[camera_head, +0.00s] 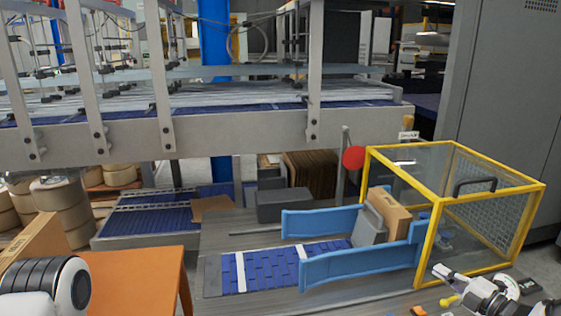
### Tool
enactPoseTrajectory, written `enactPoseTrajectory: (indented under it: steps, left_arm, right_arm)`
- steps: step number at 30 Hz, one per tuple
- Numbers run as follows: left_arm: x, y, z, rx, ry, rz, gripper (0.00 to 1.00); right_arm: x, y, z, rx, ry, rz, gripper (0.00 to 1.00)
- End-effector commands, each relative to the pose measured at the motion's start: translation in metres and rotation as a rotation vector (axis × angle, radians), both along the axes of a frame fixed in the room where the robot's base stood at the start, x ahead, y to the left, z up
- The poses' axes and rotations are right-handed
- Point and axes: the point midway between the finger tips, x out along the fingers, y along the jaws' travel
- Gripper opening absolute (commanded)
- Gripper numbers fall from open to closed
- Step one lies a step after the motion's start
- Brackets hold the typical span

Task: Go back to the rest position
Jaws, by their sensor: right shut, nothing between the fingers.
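My right gripper (440,272) comes in at the lower right corner. It is shut and empty, in front of the yellow-framed guard (486,207) of the case packer. Part of my left arm (45,287) shows at the lower left; its gripper is out of view.
A cardboard box (389,214) stands between blue side guides (358,268) by a blue belt (270,268). An orange table (135,282) with a cardboard piece (38,240) is at the lower left. A red disc (354,157) stands beside the guard. A long conveyor (230,132) crosses behind.

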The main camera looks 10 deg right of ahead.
Motion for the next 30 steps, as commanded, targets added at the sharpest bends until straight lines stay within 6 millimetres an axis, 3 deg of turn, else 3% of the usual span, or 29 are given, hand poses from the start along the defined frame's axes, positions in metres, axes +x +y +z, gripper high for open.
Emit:
enactPoseTrajectory:
  steps: [3,6,8,11,13,15,18,21,24,30]
  left_arm:
    - [0.000,0.000,0.000,0.000,0.000,0.000,0.00]
    - [0.000,0.000,0.000,0.000,0.000,0.000,0.00]
    - [0.000,0.000,0.000,0.000,0.000,0.000,0.00]
    - [0.000,0.000,0.000,0.000,0.000,0.000,0.00]
    - [0.000,0.000,0.000,0.000,0.000,0.000,0.00]
    - [0.000,0.000,0.000,0.000,0.000,0.000,0.00]
    - [0.000,0.000,0.000,0.000,0.000,0.000,0.00]
    - [0.000,0.000,0.000,0.000,0.000,0.000,0.00]
    - [0.000,0.000,0.000,0.000,0.000,0.000,0.00]
    - [0.000,0.000,0.000,0.000,0.000,0.000,0.00]
  right_arm:
    - [0.008,0.065,-0.034,0.240,0.239,-0.017,0.00]
    - [-0.009,0.135,-0.086,0.504,0.559,-0.111,0.00]
    - [-0.033,0.172,-0.120,0.641,0.756,-0.208,0.00]
    - [-0.091,0.220,-0.169,0.809,1.048,-0.422,0.00]
    - [-0.141,0.244,-0.197,0.886,1.219,-0.609,0.00]
    - [-0.198,0.260,-0.216,0.933,1.357,-0.826,0.00]
    - [-0.273,0.268,-0.228,0.950,1.463,-1.131,0.00]
    - [-0.321,0.267,-0.227,0.943,1.485,-1.349,0.00]
    - [-0.341,0.265,-0.225,0.939,1.479,-1.446,0.00]
    - [-0.342,0.264,-0.225,0.940,1.479,-1.453,0.00]
